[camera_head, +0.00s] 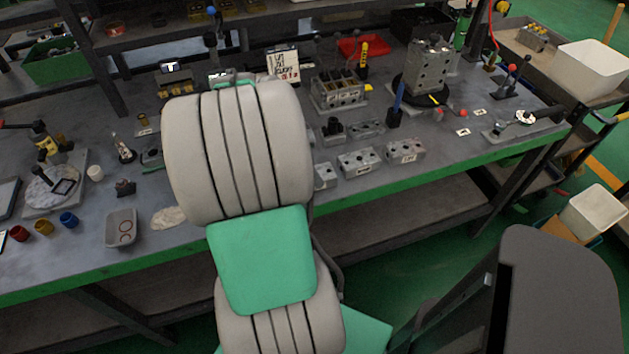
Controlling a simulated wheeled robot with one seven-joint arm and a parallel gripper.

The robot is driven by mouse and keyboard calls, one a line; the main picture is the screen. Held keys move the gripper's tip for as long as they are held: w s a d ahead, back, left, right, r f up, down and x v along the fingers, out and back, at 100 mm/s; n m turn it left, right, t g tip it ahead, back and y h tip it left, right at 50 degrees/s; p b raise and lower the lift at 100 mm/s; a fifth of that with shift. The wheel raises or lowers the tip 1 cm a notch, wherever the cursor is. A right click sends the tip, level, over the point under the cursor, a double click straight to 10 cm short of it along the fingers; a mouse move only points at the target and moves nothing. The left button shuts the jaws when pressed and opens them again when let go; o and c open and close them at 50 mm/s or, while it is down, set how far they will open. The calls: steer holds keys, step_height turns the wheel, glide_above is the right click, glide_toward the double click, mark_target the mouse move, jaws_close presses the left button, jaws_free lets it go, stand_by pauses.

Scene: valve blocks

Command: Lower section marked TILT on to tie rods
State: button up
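Several grey metal valve sections lie along the front right of the bench: one (405,151), another (360,161), and one partly behind my arm (326,176). Their markings are too small to read, so I cannot tell which says TILT. A grey valve assembly (338,92) of several upright sections stands behind them. A tall grey block (428,66) stands on a dark round base to its right. I cannot make out the tie rods for certain. My grey and green arm fills the middle of the view, and my gripper does not show.
The workbench (470,165) is crowded. A white sign (283,66) and a red tray (362,46) stand at the back. A blue upright tool (396,106) stands near the sections. A grey dish (121,227) and small coloured cups lie at left.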

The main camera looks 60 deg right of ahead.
steer(key=x, duration=0.4)
steer(key=shift+w+a+f, duration=0.15)
steer(key=shift+w+f, duration=0.05)
steer(key=shift+f, duration=0.05)
steer(key=shift+c, duration=0.2)
jaws_close()
stand_by(0.3)
steer(key=shift+r, duration=0.1)
